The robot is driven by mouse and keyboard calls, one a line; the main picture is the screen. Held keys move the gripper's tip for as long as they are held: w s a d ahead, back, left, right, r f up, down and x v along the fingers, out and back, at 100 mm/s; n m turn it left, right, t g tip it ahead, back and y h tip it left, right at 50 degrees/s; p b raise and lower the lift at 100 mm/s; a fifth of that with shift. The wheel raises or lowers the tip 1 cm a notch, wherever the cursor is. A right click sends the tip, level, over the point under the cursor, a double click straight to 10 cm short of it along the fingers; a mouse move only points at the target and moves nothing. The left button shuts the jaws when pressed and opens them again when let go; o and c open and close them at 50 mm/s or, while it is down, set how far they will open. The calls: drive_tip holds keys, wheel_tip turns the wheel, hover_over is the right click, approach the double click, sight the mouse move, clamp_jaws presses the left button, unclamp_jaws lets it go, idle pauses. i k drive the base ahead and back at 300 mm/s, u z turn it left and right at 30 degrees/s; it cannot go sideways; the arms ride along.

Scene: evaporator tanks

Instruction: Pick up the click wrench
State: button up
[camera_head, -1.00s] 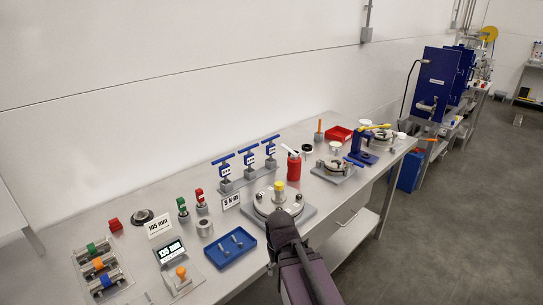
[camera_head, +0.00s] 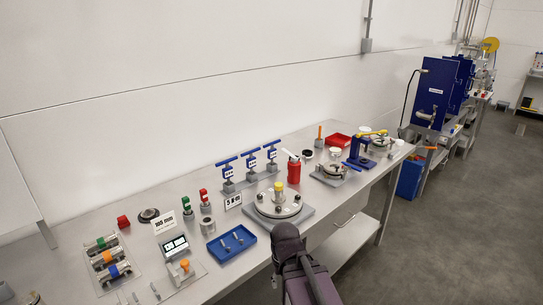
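A yellow-handled tool (camera_head: 371,133) lies across the top of a blue stand (camera_head: 361,151) further right. It is too small to identify. My dark arm rises at the lower middle, in front of the bench edge. My gripper cannot be made out.
A round metal fixture (camera_head: 278,205) with a yellow-topped post sits on the grey bench (camera_head: 180,241). A blue tray (camera_head: 232,243) with small metal parts lies left of it. A red bottle (camera_head: 294,170) stands behind. Floor to the right (camera_head: 440,230) is clear.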

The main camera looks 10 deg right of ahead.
sight(272, 153)
drive_tip(key=u, duration=1.3)
drive_tip(key=k, duration=0.1)
drive_tip(key=z, duration=3.15)
drive_tip(key=i, duration=1)
drive_tip(key=u, duration=0.75)
